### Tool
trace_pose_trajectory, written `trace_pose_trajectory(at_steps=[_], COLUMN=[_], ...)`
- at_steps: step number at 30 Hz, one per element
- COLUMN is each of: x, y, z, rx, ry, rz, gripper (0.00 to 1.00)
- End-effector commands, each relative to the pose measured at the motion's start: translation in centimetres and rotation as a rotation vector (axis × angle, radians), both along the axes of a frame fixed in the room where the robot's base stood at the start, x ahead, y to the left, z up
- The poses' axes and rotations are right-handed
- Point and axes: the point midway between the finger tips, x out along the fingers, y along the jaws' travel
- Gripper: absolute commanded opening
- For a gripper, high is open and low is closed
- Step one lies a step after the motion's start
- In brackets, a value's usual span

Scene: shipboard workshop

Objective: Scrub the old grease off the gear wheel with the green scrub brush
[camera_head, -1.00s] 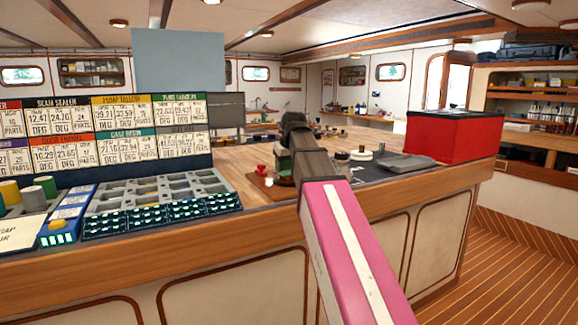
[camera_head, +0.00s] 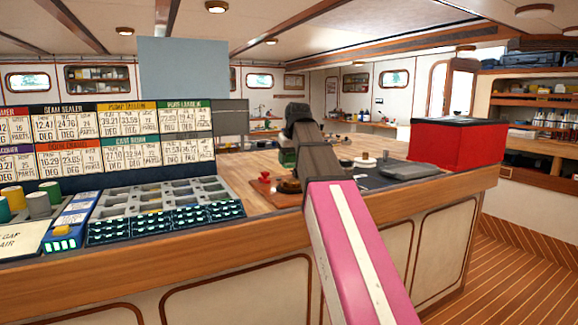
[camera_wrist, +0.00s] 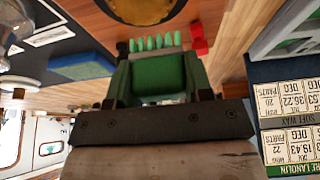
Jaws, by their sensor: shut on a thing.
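My gripper (camera_wrist: 162,85) is shut on the green scrub brush (camera_wrist: 160,72). In the head view the green of the brush (camera_head: 288,157) shows beside my dark wrist. A brown round piece, which seems to be the gear wheel (camera_head: 288,186), lies on a reddish board just below the brush; it is partly cut off at the top of the wrist view (camera_wrist: 140,8). I cannot make out its teeth or grease. The bristles look apart from it.
A red knob (camera_head: 265,177) stands on the board left of the wheel. A dark mat (camera_head: 372,180) with a grey tray (camera_head: 407,170) lies to the right, before a red box (camera_head: 458,145). Sorting trays (camera_head: 165,195) and label boards (camera_head: 120,140) fill the left. Bare bench top (camera_head: 250,165) lies behind.

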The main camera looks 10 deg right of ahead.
Motion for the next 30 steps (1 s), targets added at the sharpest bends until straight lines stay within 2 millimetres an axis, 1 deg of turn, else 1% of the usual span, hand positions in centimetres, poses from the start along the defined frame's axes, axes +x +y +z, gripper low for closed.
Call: trace_pose_trajectory(at_steps=[3,13,24,30], x=[0.0,0.0,0.1,0.0], y=[0.0,0.0,0.0,0.0], z=[0.5,0.7,3.3,3.5], rx=[0.0,0.0,0.0,0.0], ry=[0.0,-0.001,-0.001,-0.001], rz=[0.0,0.0,0.0,0.0], gripper=[0.28,0.28,0.28,0.28])
